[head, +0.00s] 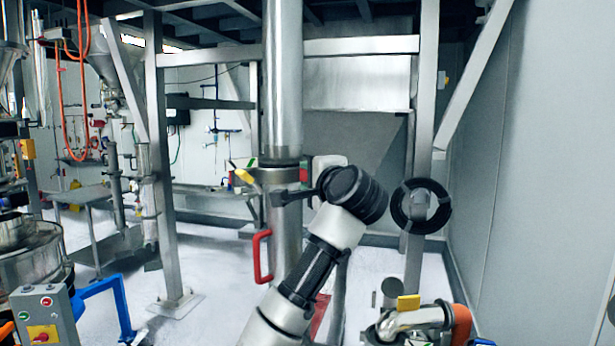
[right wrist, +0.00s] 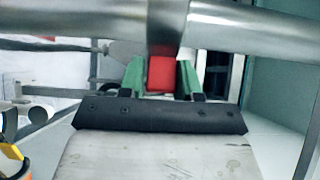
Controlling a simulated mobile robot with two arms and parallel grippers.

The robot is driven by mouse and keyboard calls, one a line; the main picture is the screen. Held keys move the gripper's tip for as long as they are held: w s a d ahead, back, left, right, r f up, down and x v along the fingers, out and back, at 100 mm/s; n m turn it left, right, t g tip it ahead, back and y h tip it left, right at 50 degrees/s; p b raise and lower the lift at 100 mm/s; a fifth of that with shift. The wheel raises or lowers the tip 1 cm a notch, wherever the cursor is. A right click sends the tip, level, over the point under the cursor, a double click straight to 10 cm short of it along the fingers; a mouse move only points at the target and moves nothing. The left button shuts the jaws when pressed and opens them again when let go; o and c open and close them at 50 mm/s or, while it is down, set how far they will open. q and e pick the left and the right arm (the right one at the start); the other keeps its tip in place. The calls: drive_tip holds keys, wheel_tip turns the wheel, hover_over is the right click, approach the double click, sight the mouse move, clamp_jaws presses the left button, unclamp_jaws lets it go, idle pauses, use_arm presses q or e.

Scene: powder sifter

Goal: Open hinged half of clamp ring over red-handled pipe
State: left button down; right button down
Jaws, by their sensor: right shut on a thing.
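The steel pipe (head: 283,90) stands upright in the middle of the head view. Its red handle (head: 262,257) is on the lower section. The dark clamp ring (head: 278,163) wraps the pipe joint and looks closed. It also shows in the right wrist view as a grey band (right wrist: 166,28) across the pipe. A red block (right wrist: 162,74) is at the ring. My right gripper (right wrist: 161,78) is shut on this red block, with a green finger on each side. In the head view my right wrist partly hides the gripper. My left gripper is out of view.
A yellow-tipped part (head: 243,176) sticks out left of the pipe. A steel post (head: 421,120) with a black ring-shaped part (head: 420,206) stands to the right. A grey control box (head: 42,315) is at lower left.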

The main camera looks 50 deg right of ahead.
drive_tip(key=shift+s+d+r, duration=0.2)
drive_tip(key=shift+s+r, duration=0.05)
drive_tip(key=shift+r, duration=0.2)
idle(0.3)
drive_tip(key=c, duration=1.1)
unclamp_jaws()
drive_tip(key=shift+c, duration=0.2)
drive_tip(key=shift+o, duration=1.2)
drive_tip(key=shift+d+f, duration=0.1)
drive_tip(key=shift+d, duration=0.1)
drive_tip(key=shift+o, duration=0.3)
drive_tip(key=shift+d+f, duration=0.2)
drive_tip(key=shift+d, duration=0.15)
drive_tip(key=b+v, duration=0.4)
drive_tip(key=v, duration=0.7)
drive_tip(key=shift+w+f, duration=0.1)
drive_tip(key=shift+f, duration=0.05)
